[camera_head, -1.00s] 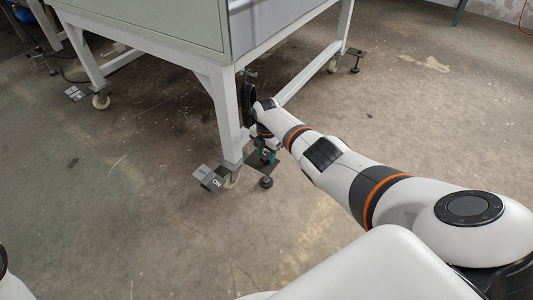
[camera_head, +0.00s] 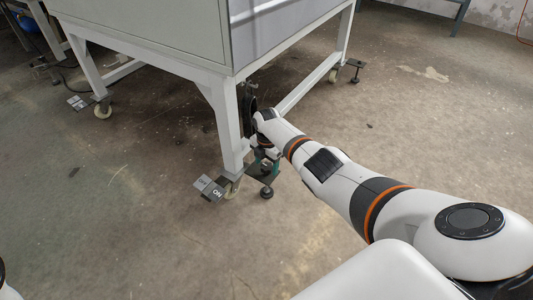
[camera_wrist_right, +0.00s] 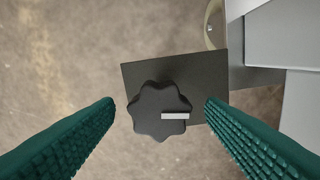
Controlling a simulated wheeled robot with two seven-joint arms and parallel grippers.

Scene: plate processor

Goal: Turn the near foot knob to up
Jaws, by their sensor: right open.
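The near foot knob (camera_wrist_right: 160,110) is a black lobed knob with a pale bar marker on its right side, on a dark square plate (camera_wrist_right: 150,70). My right gripper (camera_wrist_right: 160,104) is open, with one green ridged finger on each side of the knob and gaps to both. In the head view my right gripper (camera_head: 266,165) is beside the near leg of the machine, above the foot (camera_head: 266,192). The knob itself is hidden there by my arm and gripper. My left gripper is not in view.
The white machine frame's near leg (camera_head: 228,125) stands close to my right gripper. A caster with a grey ON pedal (camera_head: 215,191) is to its left. Another foot (camera_head: 355,70) is at the far right leg. The floor (camera_head: 130,230) in front is clear.

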